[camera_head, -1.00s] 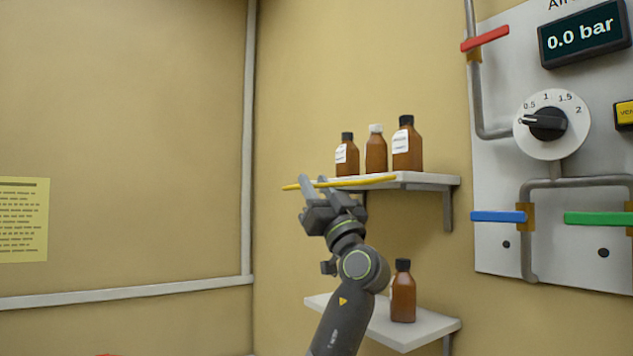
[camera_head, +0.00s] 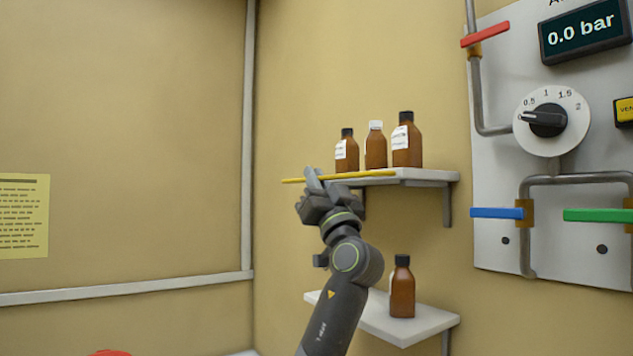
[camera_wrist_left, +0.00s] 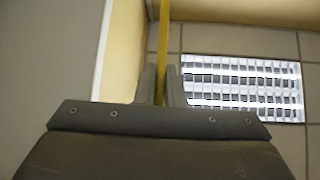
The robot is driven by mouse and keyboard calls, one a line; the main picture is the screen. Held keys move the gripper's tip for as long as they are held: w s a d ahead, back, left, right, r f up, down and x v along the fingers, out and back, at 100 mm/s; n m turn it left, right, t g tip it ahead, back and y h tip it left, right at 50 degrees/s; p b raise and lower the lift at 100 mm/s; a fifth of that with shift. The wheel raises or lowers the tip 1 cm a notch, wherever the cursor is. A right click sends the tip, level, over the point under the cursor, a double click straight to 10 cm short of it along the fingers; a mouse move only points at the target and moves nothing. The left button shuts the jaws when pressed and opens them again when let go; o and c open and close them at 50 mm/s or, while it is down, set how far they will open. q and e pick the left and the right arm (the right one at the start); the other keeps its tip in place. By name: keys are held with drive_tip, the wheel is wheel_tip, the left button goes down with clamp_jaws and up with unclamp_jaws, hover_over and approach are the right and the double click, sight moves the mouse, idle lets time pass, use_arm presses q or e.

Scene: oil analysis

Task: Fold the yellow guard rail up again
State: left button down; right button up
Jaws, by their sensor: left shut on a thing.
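The yellow guard rail (camera_head: 352,176) is a thin bar along the front edge of the upper shelf (camera_head: 425,175). It lies about level with the shelf board, and its left end sticks out past the shelf. My left gripper (camera_head: 315,179) is at the rail's left part, shut on it. In the left wrist view, the rail (camera_wrist_left: 163,45) runs between the two fingers (camera_wrist_left: 161,85). The fingers hide a short piece of the rail. My right gripper is not in view.
Three brown bottles (camera_head: 376,150) stand on the upper shelf behind the rail. A lower shelf (camera_head: 415,325) holds one brown bottle (camera_head: 402,290), close to my left arm. A panel (camera_head: 500,120) with coloured levers and a dial is at the right.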

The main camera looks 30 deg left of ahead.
use_arm(q)
drive_tip(key=m+t+h, duration=0.1)
drive_tip(key=m, duration=0.1)
drive_tip(key=r+m+t+h+p, duration=0.1)
drive_tip(key=m+t+h, duration=0.1)
drive_tip(key=m+t, duration=0.1)
drive_tip(key=shift+r+m, duration=0.3)
drive_tip(key=shift+r, duration=0.05)
drive_tip(key=m+t+h+p, duration=0.1)
drive_tip(key=r+m+h, duration=0.1)
drive_tip(key=m+h, duration=0.1)
drive_tip(key=shift+m+t+p, duration=0.3)
drive_tip(key=shift+t+p, duration=0.1)
drive_tip(key=w+d+r+m+g+h+p, duration=0.2)
drive_tip(key=w+m+h+p, duration=0.3)
drive_tip(key=m+h+p, duration=0.6)
drive_tip(key=shift+r+m+g, duration=0.75)
drive_tip(key=shift+m+g, duration=0.05)
drive_tip(key=shift+m, duration=1.7)
drive_tip(key=shift+w+d, duration=0.1)
drive_tip(key=c, duration=1.5)
unclamp_jaws()
drive_tip(key=shift+w, duration=0.1)
drive_tip(key=shift+c, duration=0.2)
